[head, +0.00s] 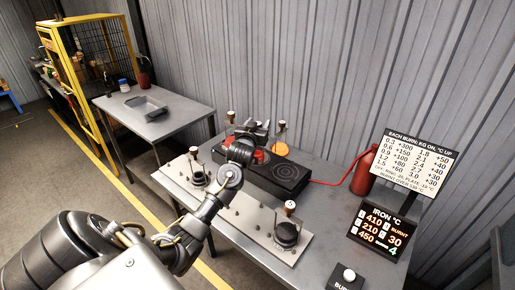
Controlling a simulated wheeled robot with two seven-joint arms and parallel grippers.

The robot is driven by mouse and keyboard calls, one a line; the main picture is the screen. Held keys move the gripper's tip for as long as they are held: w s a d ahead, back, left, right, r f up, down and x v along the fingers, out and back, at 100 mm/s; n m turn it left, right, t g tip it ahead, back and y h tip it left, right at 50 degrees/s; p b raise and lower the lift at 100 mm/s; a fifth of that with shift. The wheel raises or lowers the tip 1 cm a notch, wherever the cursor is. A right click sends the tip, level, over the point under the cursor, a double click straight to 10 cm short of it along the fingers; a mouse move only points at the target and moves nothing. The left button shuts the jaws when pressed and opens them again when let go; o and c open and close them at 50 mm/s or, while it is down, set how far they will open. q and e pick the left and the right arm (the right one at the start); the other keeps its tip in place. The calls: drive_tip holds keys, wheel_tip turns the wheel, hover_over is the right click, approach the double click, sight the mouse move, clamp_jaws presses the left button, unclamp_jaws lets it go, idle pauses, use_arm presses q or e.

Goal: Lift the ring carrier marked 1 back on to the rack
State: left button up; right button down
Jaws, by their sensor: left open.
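My left arm reaches up from the lower left. Its open gripper (258,130) is over the far left end of the black two-plate burner (264,184). Red shows just below it, partly hidden by the arm. Whether the jaws are around anything there cannot be told. A light metal plate with small studs (236,212), perhaps the rack, lies along the table's near side. Dark round pieces with cork-topped handles stand at its left end (197,178) and right end (286,236). No mark 1 is readable on any carrier. My right gripper is out of view.
A red bottle (363,171), a number chart (419,160) and an iron temperature display (381,232) stand at the right. An orange item (280,148) is behind the burner. A white button (348,275) is near the front. A side table (152,112) stands at the left.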

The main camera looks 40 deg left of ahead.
use_arm(q)
clamp_jaws()
drive_tip(key=shift+r, duration=0.15)
idle(0.5)
